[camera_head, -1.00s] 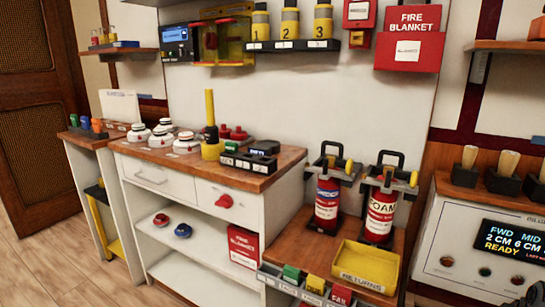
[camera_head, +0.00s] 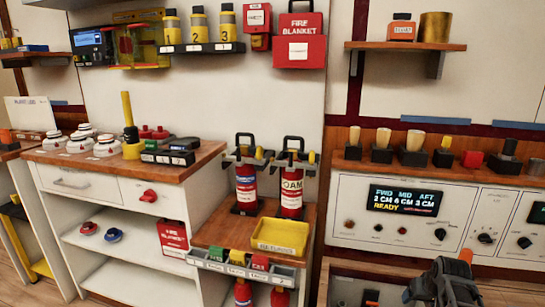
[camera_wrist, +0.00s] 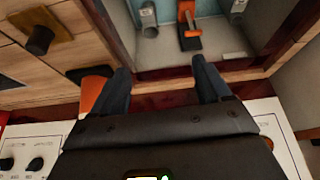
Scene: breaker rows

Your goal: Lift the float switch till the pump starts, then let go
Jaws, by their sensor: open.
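In the wrist view my gripper (camera_wrist: 160,72) is open, its two dark fingers apart with nothing between them. Beyond the fingertips is a recessed box (camera_wrist: 232,62) with a pale blue back.
The white console (camera_head: 460,215) carries several knobs. Wooden-handled items (camera_head: 383,139) stand on the ledge above. To the left are a yellow returns tray (camera_head: 279,235), two red extinguishers (camera_head: 291,190) and a white cabinet (camera_head: 105,190). In the wrist view the box's dark frame (camera_wrist: 283,40) borders the recess.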

